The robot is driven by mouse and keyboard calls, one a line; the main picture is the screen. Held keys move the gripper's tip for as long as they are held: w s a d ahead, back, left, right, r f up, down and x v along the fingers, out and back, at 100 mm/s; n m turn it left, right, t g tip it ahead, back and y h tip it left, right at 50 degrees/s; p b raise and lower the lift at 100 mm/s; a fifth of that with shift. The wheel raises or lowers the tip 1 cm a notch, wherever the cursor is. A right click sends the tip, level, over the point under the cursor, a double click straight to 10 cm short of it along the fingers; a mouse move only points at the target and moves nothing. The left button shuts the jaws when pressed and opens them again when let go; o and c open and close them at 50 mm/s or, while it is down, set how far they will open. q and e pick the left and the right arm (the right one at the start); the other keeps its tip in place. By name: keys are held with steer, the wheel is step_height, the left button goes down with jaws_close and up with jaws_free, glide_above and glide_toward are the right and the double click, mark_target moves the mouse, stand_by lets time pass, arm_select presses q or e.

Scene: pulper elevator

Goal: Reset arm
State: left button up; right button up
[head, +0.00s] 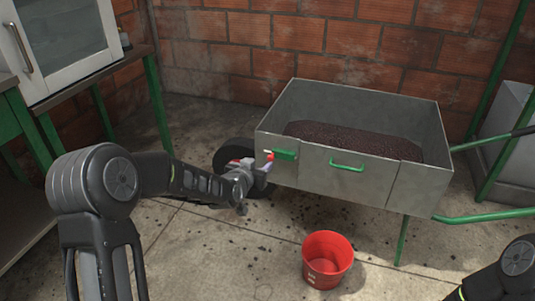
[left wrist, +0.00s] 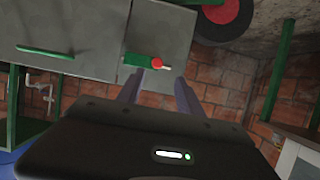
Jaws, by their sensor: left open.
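My left arm reaches in from the left in the head view. My left gripper (head: 258,168) is open at the front left corner of the grey metal cart. In the left wrist view its two fingers (left wrist: 158,88) stand apart with nothing visible between them. Beyond the fingertips is a green latch (left wrist: 137,60) with a red knob (left wrist: 157,63) on the cart's front panel. The latch also shows in the head view (head: 285,154). I cannot tell whether the fingers touch it. Part of my right arm shows at the bottom right, but its gripper is out of view.
The grey cart (head: 300,170) holds dark granular material (head: 350,142) and has a green front handle (head: 346,165). A red bucket (head: 327,260) stands on the floor before it. A green-framed table (head: 155,100) with a white cabinet (head: 65,45) is at left. Brick walls stand behind.

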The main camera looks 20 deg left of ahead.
arm_select(q)
steer(key=s+d+f+n+g+h, duration=0.1)
steer(key=s+d+f+g, duration=0.25)
steer(key=s+f, duration=0.6)
steer(key=s+d+f+n+g+h, duration=0.1)
steer(key=s+d+f+n+g, duration=0.15)
steer(key=s+d+f, duration=0.5)
steer(key=s+d+f+g, duration=0.15)
steer(key=s+f, duration=0.25)
steer(key=s, duration=0.4)
steer(key=s+d+f+g+h, duration=0.1)
steer(key=s+f+g, duration=0.2)
steer(key=s+f, duration=0.35)
steer(key=s+d+f+g, duration=0.1)
steer(key=s+f+g, duration=0.15)
steer(key=s, duration=0.65)
step_height(320, 180, up, 32)
steer(key=s+d+p, duration=0.1)
steer(key=s+p, duration=0.1)
steer(key=p, duration=3)
steer(key=shift+d+m+p, duration=0.35)
steer(key=shift+d+m, duration=0.05)
steer(key=shift+m, duration=0.05)
arm_select(e)
step_height(320, 180, up, 33)
steer(key=s+a, duration=0.1)
steer(key=s, duration=0.1)
steer(key=shift+s+a+g, duration=0.25)
steer(key=shift+a+g, duration=0.05)
steer(key=shift+a, duration=0.1)
